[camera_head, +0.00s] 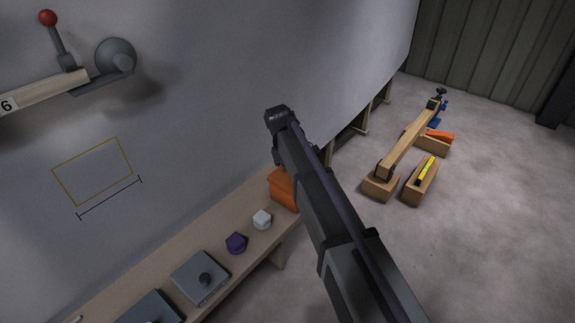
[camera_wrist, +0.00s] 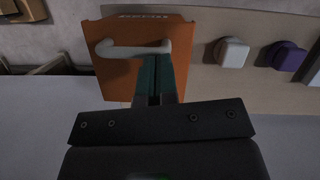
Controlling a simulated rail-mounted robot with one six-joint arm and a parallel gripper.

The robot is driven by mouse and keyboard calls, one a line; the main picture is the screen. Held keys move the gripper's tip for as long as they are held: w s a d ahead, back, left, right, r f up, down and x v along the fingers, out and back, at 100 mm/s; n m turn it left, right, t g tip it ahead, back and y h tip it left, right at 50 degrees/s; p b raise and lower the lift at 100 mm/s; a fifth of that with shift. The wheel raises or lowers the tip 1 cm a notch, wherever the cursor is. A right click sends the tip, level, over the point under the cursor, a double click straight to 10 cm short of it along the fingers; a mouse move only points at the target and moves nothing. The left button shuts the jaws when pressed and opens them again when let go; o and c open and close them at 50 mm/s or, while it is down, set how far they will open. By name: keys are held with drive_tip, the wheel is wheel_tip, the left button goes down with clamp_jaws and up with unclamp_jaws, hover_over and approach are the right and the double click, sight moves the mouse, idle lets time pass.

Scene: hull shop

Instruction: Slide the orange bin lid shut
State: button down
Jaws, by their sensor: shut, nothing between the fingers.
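The orange bin (camera_head: 283,190) stands on the wooden bench in the head view, partly hidden behind my arm. In the wrist view its orange lid (camera_wrist: 112,78) fills the upper middle, with a pale grey bar handle (camera_wrist: 130,50) across it. My gripper (camera_wrist: 154,62) is shut and empty. Its teal fingers lie over the lid, with the tips close to the right part of the handle. I cannot tell whether they touch it. How far the lid is open is not clear. In the head view the fingers are hidden by my arm.
A white knob (camera_head: 262,219), a purple knob (camera_head: 236,243) and a grey plate (camera_head: 201,277) sit along the bench (camera_head: 190,240) left of the bin. A red-ball lever (camera_head: 48,19) is on the grey hull. Wooden blocks (camera_head: 420,182) stand on open floor at right.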

drive_tip(key=p+v, duration=0.9)
drive_tip(key=v, duration=0.1)
drive_tip(key=shift+p, duration=0.3)
drive_tip(key=s+d+r+m+y+p, duration=0.1)
drive_tip(key=s+d+r+m+p, duration=0.2)
drive_tip(key=s, duration=0.9)
drive_tip(key=s+d+r+m+t+y+p, duration=0.1)
drive_tip(key=s+d+r+m+y+p, duration=0.1)
drive_tip(key=s+d+m, duration=0.7)
drive_tip(key=s+d+r+p, duration=0.1)
drive_tip(key=s+d+p, duration=0.1)
drive_tip(key=d, duration=0.3)
drive_tip(key=shift+s+r+t, duration=0.25)
drive_tip(key=shift+s+t, duration=0.05)
drive_tip(key=shift+s, duration=0.45)
